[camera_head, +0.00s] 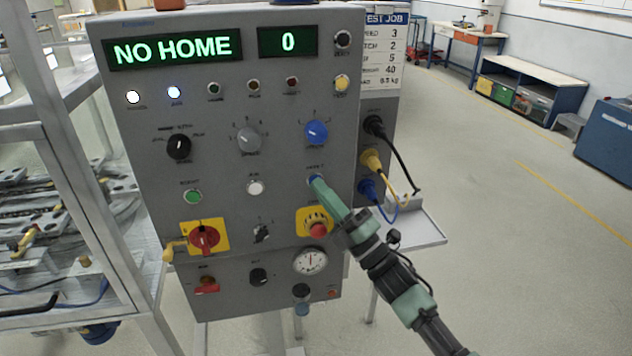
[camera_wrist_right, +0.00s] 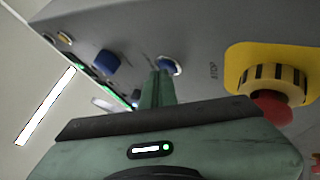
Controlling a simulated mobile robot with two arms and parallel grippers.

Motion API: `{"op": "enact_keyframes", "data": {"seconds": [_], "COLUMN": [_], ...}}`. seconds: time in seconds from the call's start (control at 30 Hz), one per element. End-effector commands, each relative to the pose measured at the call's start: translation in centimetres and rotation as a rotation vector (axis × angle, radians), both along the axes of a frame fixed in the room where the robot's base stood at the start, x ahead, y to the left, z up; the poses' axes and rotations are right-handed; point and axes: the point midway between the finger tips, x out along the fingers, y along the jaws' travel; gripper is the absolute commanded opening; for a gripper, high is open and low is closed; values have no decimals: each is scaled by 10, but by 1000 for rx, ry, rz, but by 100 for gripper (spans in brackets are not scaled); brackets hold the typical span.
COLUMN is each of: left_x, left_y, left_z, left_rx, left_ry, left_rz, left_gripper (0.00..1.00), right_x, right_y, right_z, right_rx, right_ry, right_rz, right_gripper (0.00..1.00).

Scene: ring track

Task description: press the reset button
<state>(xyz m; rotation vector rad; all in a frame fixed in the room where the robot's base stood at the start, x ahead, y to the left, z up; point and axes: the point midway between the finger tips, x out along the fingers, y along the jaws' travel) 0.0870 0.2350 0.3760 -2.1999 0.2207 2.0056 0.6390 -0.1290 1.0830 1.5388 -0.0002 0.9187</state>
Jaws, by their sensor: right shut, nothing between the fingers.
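The grey control panel (camera_head: 220,130) shows upright in the head view. A blue button (camera_head: 313,178), which I take as the reset button, sits at its right side under a small label too blurred to read. My right gripper (camera_head: 320,187) is shut and empty, with its fingertips at this button and partly covering it. In the right wrist view the shut fingertips (camera_wrist_right: 160,77) overlap the left edge of the white-ringed blue button (camera_wrist_right: 174,67). I cannot tell whether they touch it. My left gripper is not in view.
A red emergency stop (camera_head: 318,230) on a yellow plate is just below the gripper. A blue knob (camera_head: 316,131) is above, a white button (camera_head: 255,188) left. Cables with yellow (camera_head: 370,160) and blue plugs hang at the panel's right side. The display (camera_head: 172,50) reads "NO HOME".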

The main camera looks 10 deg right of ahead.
Motion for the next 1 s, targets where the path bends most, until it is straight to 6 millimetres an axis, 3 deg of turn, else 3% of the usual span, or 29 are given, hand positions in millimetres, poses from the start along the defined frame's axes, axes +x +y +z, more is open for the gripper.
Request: {"op": "enact_keyframes", "data": {"seconds": [0.33, 0.67, 1.0], "left_x": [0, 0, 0], "left_y": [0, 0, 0], "left_z": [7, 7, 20], "left_rx": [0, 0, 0], "left_ry": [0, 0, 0], "left_rz": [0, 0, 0], "left_gripper": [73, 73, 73], "right_x": [-15, -17, -47], "right_y": [-1, -1, -2], "right_z": [0, 0, 1], "right_rx": [0, -1, -1], "right_ry": [1, 0, 2], "right_rz": [-1, -1, -1], "right_gripper": [0, 0, 0]}}
